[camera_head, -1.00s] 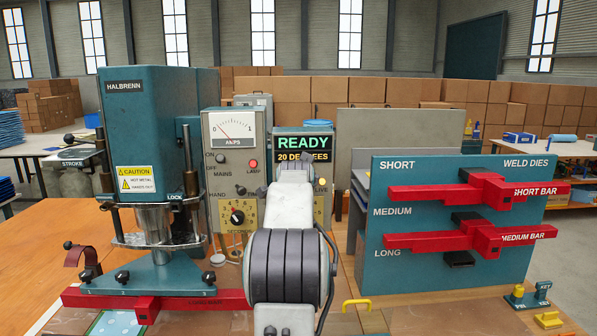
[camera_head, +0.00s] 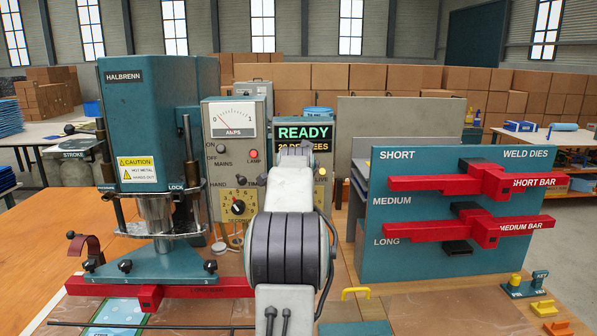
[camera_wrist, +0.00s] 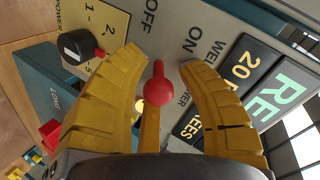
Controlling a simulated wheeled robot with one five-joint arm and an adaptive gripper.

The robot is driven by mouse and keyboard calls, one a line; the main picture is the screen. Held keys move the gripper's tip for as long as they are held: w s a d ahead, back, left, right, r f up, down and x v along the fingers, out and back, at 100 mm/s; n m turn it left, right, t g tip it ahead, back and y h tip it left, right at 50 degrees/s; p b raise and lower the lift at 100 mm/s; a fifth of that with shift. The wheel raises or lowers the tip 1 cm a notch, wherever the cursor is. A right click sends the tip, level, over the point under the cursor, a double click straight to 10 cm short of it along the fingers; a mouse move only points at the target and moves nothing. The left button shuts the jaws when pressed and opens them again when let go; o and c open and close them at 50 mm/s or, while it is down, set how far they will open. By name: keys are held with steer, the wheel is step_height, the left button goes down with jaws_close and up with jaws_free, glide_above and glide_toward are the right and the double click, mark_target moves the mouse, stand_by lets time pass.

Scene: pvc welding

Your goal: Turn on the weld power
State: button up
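In the wrist view, a red ball-ended switch lever (camera_wrist: 158,90) stands on the grey panel under the words OFF and ON, with WELD POWER partly readable beside it. My gripper (camera_wrist: 163,60) has its two yellow fingers spread on either side of the lever, with gaps showing. I cannot tell which marked position the lever is in. In the head view my arm hides this switch and my gripper. The display (camera_head: 305,133) above it reads READY, with a partly covered degrees line.
A black knob (camera_wrist: 77,46) is beside one finger. In the head view, the teal HALBRENN press (camera_head: 155,90) and the control panel with its meter (camera_head: 233,118) stand left of my arm. The weld dies rack (camera_head: 410,262) with red bars is at right.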

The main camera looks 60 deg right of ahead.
steer(key=v, duration=1.2)
stand_by(0.3)
steer(key=shift+s+f, duration=0.1)
stand_by(0.6)
